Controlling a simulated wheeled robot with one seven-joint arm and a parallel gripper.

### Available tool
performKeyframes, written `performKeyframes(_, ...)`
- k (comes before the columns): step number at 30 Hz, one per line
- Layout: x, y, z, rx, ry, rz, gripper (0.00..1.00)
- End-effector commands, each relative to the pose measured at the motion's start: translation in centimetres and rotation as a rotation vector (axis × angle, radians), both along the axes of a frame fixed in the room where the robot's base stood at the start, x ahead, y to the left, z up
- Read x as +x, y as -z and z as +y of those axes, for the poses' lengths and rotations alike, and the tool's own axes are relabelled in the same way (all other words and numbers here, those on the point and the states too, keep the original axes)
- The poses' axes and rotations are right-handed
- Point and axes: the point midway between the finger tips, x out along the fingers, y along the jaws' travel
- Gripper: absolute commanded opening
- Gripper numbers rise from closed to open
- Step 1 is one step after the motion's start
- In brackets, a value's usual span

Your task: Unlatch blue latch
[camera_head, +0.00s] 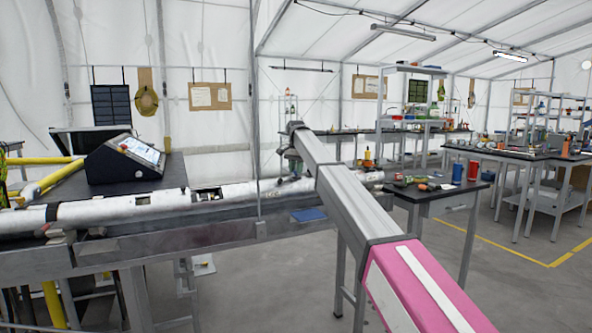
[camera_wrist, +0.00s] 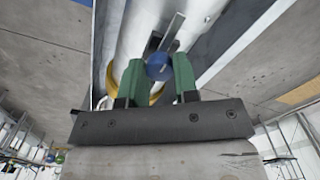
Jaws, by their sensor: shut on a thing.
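The blue latch (camera_wrist: 158,67) shows in the wrist view as a round blue knob with a grey metal strip (camera_wrist: 173,31) reaching up from it. My gripper (camera_wrist: 158,72) has two green fingers shut on the blue latch, one on each side. Behind it is the white tube (camera_wrist: 148,22), which in the head view (camera_head: 110,211) runs along a grey metal bench. In the head view my gripper (camera_head: 290,165) is small, down at the tube beyond my arm. The blue latch cannot be made out there.
A tilted screen console (camera_head: 125,158) stands on the dark table at the left. A blue flat piece (camera_head: 309,215) is on the bench's front. A small table with a red cup (camera_head: 473,170) and a blue cup (camera_head: 457,174) stands right of my arm. Floor at the right is open.

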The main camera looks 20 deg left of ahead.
Motion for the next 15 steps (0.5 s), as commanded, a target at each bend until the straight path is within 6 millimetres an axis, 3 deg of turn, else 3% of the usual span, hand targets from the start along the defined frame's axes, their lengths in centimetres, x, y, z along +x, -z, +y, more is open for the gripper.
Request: performKeyframes(15, 0.00, -0.05, 0.02, 0.001, -0.331, 0.000, 0.04)
